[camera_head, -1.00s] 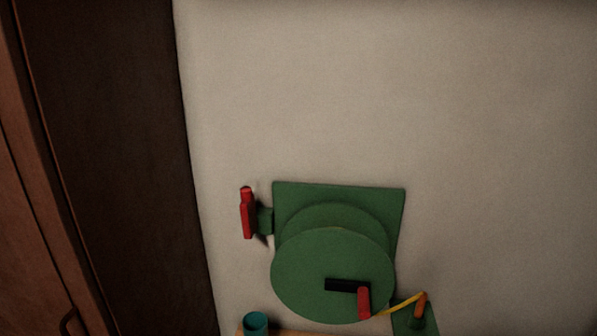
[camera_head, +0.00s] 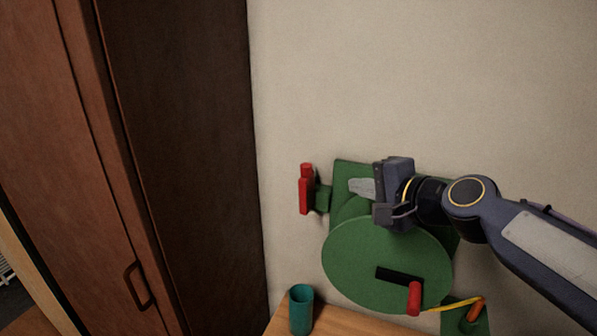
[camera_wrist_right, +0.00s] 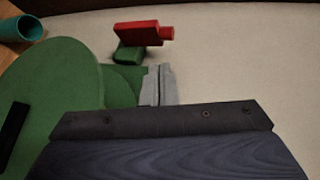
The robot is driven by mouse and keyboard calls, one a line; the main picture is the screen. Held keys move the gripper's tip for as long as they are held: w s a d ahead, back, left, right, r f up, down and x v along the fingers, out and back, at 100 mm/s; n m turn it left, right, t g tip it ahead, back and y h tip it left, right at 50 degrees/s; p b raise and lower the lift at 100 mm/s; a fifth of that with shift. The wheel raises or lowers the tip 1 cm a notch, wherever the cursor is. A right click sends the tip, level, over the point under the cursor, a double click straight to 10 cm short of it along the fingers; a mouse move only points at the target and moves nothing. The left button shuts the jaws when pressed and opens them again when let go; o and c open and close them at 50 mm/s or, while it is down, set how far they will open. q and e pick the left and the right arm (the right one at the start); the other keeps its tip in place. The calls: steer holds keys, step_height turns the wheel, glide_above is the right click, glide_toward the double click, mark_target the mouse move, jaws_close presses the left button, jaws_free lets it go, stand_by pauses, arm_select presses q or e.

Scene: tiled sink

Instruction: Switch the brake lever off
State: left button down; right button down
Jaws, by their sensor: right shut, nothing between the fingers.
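The red brake lever (camera_head: 305,189) stands upright on a small green block at the left edge of the green winch plate (camera_head: 345,170) on the wall. In the right wrist view the lever (camera_wrist_right: 143,33) lies across the top, beyond the fingers. My right gripper (camera_head: 360,187) is in front of the winch plate, to the right of the lever and apart from it. Its grey fingers (camera_wrist_right: 158,85) are shut and empty, pointing toward the lever. My left gripper is in neither view.
A large green disc (camera_head: 370,250) with a black crank arm (camera_head: 398,276) and red handle (camera_head: 414,298) sits below my gripper. A teal cup (camera_head: 301,310) stands on the wooden surface below. A dark cabinet (camera_head: 185,150) is at left. The wall above is clear.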

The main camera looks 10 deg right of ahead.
glide_toward(310, 172)
steer(key=w+f, duration=0.1)
steer(key=f, duration=0.1)
steer(key=shift+w+a, duration=0.4)
steer(key=shift+w, duration=0.4)
steer(key=shift+w+a, duration=0.45)
steer(key=shift+w, duration=0.3)
steer(key=shift+w+a, duration=0.4)
steer(key=shift+w, duration=0.4)
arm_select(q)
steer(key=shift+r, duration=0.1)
arm_select(e)
steer(key=shift+d, duration=0.1)
